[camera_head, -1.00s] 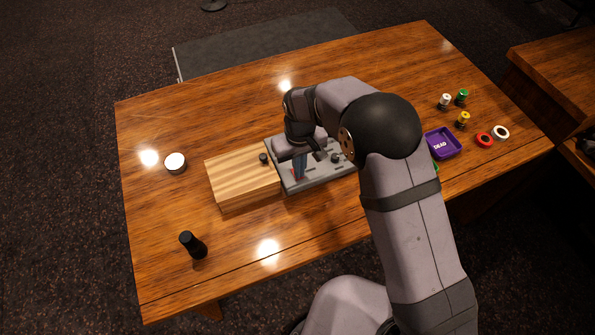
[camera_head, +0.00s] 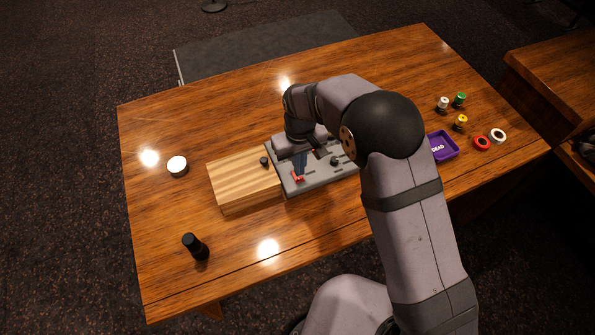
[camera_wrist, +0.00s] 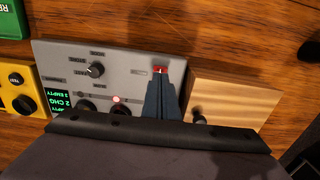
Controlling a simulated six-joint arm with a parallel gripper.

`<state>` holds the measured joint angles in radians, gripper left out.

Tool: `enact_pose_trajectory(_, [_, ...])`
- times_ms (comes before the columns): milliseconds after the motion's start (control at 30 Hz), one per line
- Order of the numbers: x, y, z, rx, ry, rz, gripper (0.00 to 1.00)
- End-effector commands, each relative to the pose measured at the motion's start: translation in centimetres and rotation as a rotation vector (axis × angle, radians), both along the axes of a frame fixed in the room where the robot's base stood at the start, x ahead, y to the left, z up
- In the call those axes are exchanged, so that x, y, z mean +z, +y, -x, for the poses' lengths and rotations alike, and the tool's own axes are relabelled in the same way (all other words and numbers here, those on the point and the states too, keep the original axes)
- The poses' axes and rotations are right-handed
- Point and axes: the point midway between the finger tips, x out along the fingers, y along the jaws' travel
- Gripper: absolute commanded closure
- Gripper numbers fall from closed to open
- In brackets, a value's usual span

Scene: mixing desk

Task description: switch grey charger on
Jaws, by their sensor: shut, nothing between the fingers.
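The grey charger (camera_head: 321,176) sits on the wooden table, right of a light wooden block. In the wrist view its grey panel (camera_wrist: 130,62) shows a black knob (camera_wrist: 95,70), a green-lit display (camera_wrist: 60,103) and a small glowing pinkish light (camera_wrist: 116,99). A red switch (camera_head: 298,177) is near the charger's front left corner; it also shows in the wrist view (camera_wrist: 160,69). My gripper (camera_wrist: 163,78) is shut and empty, its fingertips right at the red switch. Whether they touch it, I cannot tell. The fingers hide part of the switch and panel.
The striped wooden block (camera_head: 243,180) with a black knob on top adjoins the charger. A yellow device (camera_wrist: 22,95) and a green box (camera_wrist: 12,20) lie on the charger's other side. A purple tray (camera_head: 443,146) and a black cylinder (camera_head: 195,247) stand farther off.

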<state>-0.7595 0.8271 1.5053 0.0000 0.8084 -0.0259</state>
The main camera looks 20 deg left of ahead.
Motion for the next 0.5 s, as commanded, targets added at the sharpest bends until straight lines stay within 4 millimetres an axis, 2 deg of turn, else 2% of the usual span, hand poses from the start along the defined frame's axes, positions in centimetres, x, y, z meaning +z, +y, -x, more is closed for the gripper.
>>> enact_pose_trajectory(33, [0.7,0.0,0.0,0.000,0.000,0.000,1.00])
enact_pose_trajectory(500, [3.8,0.0,0.0,0.000,0.001,0.001,1.00])
